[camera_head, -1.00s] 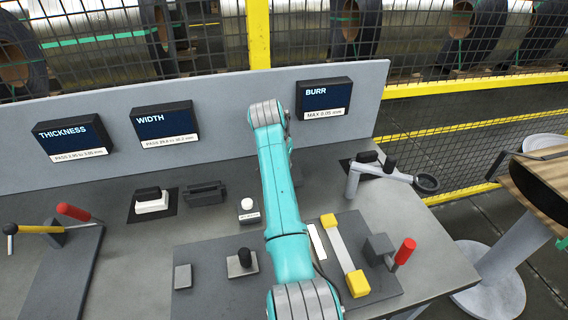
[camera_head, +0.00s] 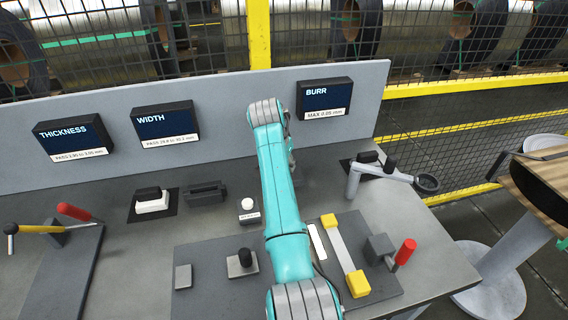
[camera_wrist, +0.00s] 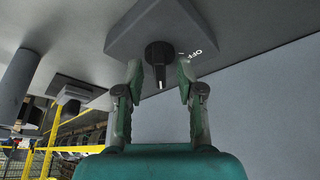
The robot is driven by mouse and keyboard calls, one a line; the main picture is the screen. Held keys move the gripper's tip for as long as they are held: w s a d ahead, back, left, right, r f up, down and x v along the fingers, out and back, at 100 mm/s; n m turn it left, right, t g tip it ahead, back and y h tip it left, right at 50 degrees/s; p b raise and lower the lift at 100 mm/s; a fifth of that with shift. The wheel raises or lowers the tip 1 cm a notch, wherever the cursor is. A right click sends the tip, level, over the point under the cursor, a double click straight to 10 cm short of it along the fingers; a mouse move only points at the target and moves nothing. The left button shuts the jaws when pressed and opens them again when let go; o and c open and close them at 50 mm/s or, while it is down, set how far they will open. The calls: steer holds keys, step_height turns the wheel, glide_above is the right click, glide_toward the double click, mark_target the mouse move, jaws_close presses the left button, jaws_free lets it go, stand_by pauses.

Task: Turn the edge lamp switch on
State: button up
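A dark rotary switch knob (camera_wrist: 160,58) sits on a grey hexagonal housing (camera_wrist: 130,42) in the wrist view. White lettering that reads OFF is beside it, and the knob's white pointer mark faces the bottom of the picture. My gripper (camera_wrist: 159,78) is open, with one finger on each side of the knob. Small gaps seem to show between fingers and knob; I cannot tell whether either touches. In the head view my arm hides the switch and most of my gripper.
The bench (camera_head: 125,265) carries a magnifier on a stand (camera_head: 385,175), a red-handled clamp (camera_head: 405,252), a yellow-ended bar (camera_head: 343,255) and a small white button (camera_head: 247,204). Three displays, including BURR (camera_head: 325,97), stand on the back panel. A mesh fence is behind.

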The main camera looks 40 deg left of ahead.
steer(key=v, duration=1.1)
steer(key=shift+s+r, duration=0.2)
steer(key=shift+r, duration=0.1)
